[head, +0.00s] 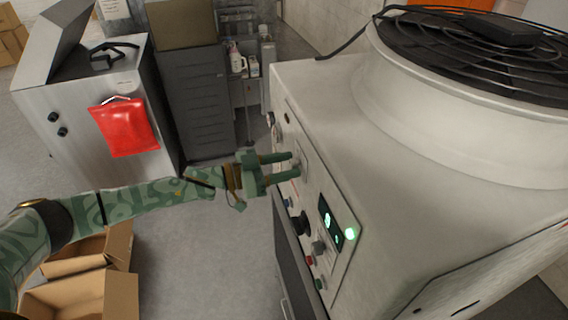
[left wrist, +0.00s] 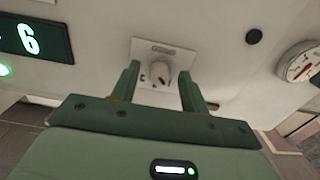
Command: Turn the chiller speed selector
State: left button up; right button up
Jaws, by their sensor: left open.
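The chiller (head: 330,105) is a large white unit with a control panel on its left side. In the left wrist view, a pale round selector knob (left wrist: 159,73) with a dark mark sits on a small light plate with a label too small to read. My left gripper (head: 294,166) is open in front of that panel. In the left wrist view its two fingers (left wrist: 159,70) stand on either side of the knob, apart from each other. Whether they touch it I cannot tell. The head view does not show the knob clearly. My right gripper is not in view.
A lit display (left wrist: 30,38) shows a 6, and a round gauge (left wrist: 300,63) is at the right. Lower on the panel are a black knob (head: 301,223) and small buttons. A steel cabinet with a red bag (head: 124,127) and cardboard boxes (head: 85,297) stand left; floor between is clear.

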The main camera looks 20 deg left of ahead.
pick_arm(q)
grip_shut()
dwell(0.3)
jog(key=m, duration=0.3)
jog(key=shift+m, duration=0.4)
jog(key=m+b, duration=0.1)
jog(key=m, duration=0.3)
jog(key=shift+m, duration=0.3)
jog(key=m+b, duration=0.3)
jog(key=m, duration=0.6)
jog(key=shift+m, duration=0.4)
